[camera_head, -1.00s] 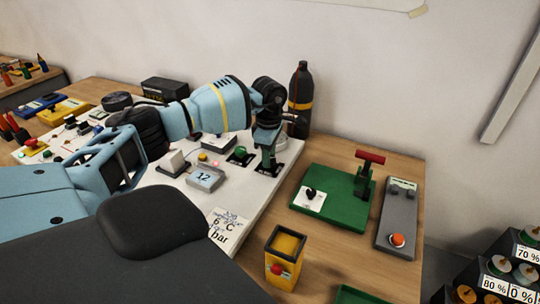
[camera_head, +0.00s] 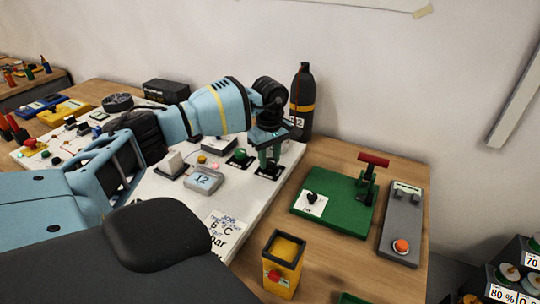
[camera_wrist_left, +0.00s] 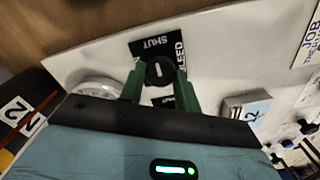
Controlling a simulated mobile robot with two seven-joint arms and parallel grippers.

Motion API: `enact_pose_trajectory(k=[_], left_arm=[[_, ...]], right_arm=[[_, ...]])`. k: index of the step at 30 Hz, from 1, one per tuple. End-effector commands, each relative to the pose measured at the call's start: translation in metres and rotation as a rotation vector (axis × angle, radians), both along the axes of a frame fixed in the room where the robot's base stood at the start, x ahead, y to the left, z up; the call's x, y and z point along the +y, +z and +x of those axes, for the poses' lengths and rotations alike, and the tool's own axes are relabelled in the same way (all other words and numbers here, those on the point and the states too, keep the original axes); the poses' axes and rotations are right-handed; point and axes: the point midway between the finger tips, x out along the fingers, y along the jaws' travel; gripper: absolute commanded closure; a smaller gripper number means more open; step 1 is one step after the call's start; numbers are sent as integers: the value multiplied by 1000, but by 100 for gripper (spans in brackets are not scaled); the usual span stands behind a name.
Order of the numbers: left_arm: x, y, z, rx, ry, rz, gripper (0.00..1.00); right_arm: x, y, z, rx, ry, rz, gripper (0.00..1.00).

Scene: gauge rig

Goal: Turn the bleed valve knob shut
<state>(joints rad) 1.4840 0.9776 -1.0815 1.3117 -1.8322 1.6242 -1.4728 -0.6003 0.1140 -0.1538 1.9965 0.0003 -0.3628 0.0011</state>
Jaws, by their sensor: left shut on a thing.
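The bleed valve knob (camera_wrist_left: 158,72) is a round black knob with a short white mark, set on a black plate lettered SHUT and BLEED. In the left wrist view the white mark runs roughly toward the SHUT lettering (camera_wrist_left: 155,43). My left gripper (camera_wrist_left: 158,76) has its green fingers on both sides of the knob and is shut on it. In the head view the left gripper (camera_head: 268,167) points down at the black plate at the far right end of the white panel (camera_head: 203,222), and its fingers mostly hide the knob. My right gripper is not in view.
A dark bottle (camera_head: 302,100) with a yellow band stands close behind the gripper. A green knob (camera_head: 240,155) and a grey display reading 12 (camera_head: 203,180) are nearby on the panel. A green base with a red-handled lever (camera_head: 374,160) stands to the right.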

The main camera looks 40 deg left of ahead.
Motion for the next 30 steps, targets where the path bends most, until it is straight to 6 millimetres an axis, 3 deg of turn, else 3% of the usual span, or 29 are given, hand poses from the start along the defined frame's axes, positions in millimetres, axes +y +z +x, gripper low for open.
enact_pose_trajectory(k=[13, 14, 18, 30], left_arm=[[-1, 2, 1, -3, -12, -1, 90], [-1, 2, 1, -3, -12, -1, 65], [0, 1, 1, -3, -11, -1, 47], [0, 8, 1, -3, -10, -1, 46]], right_arm=[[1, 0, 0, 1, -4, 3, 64], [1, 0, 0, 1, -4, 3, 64], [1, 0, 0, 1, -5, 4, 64], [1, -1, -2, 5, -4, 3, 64]])
